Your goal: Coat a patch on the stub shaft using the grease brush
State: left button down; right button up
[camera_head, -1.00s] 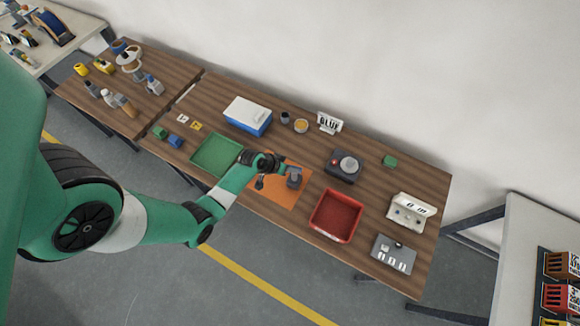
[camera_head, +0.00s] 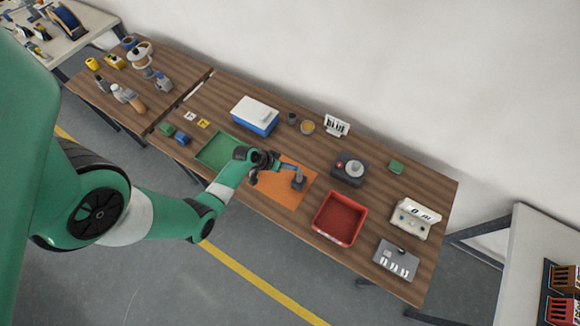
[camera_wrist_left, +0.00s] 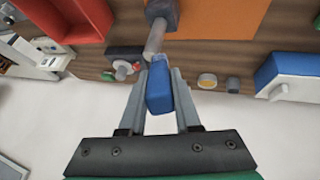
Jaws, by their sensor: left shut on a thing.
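The stub shaft (camera_head: 298,182) stands on an orange mat (camera_head: 270,196); it is a grey cylinder rising from a darker block. It also shows in the left wrist view (camera_wrist_left: 156,36), beyond my fingers. My left gripper (camera_head: 267,168) is over the mat, just left of the shaft. In the left wrist view my left gripper (camera_wrist_left: 160,100) is shut on a blue piece, apparently the handle of the grease brush (camera_wrist_left: 158,88). The blue piece's far end lies close to the shaft's free end in that view; I cannot tell whether they touch. Bristles are not clearly visible. My right gripper is not in view.
A green tray (camera_head: 202,160) lies left of the mat and a red bin (camera_head: 358,222) right of it. A blue-and-white box (camera_head: 254,117), small cups and a dark device (camera_head: 340,177) stand behind. Bare wood lies between the mat and the back items.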

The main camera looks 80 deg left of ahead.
pick_arm(q)
jog(key=shift+w+f, duration=0.1)
jog(key=w+d, duration=0.2)
jog(key=shift+w+d, duration=0.3)
jog(key=shift+w, duration=0.1)
